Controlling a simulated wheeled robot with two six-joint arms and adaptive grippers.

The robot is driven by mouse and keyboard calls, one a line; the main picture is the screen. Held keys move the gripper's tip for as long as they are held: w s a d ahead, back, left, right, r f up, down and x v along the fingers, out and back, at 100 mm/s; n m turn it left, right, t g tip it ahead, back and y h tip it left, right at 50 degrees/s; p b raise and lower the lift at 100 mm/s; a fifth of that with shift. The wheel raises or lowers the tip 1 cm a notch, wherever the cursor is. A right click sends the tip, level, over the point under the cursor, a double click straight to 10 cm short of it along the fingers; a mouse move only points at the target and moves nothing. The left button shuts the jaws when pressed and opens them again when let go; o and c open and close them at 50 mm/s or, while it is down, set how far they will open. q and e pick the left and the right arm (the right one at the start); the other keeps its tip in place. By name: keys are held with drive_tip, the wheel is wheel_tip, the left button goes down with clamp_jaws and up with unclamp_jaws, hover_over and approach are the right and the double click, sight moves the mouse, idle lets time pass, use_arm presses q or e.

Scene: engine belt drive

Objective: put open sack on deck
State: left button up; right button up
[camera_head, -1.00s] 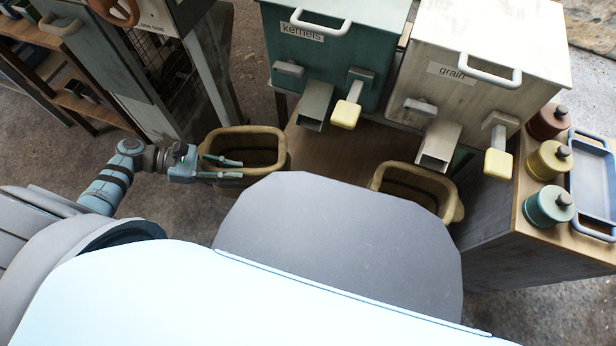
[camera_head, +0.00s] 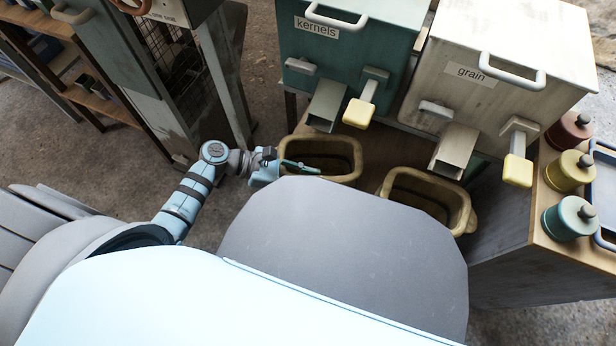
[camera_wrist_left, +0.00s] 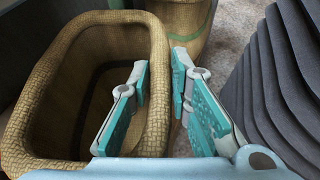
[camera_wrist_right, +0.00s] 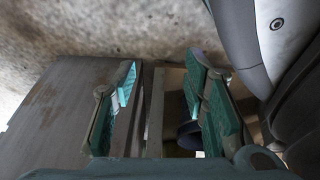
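A tan, open-topped woven sack (camera_head: 345,178) is at the left end of the brown wooden deck (camera_head: 376,152), just below the kernels spout. I cannot tell whether its bottom rests on the deck. My left gripper (camera_head: 298,168) is at the sack's left side. In the left wrist view the sack's rim (camera_wrist_left: 157,75) runs between the fingers of my left gripper (camera_wrist_left: 160,88), one finger inside and one outside. A second open sack (camera_head: 462,212) stands to the right, below the grain spout. My right gripper (camera_wrist_right: 160,88) is open and empty, seen only in its wrist view.
A green kernels bin (camera_head: 345,55) and a pale grain bin (camera_head: 500,75) stand behind the deck, with spouts and yellow-ended levers overhanging. Several lidded jars (camera_head: 570,218) stand on the right cabinet. A cage-fronted cabinet (camera_head: 165,75) is at the left.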

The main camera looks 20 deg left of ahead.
use_arm(q)
drive_tip(key=o, duration=0.4)
drive_tip(key=shift+a, duration=0.1)
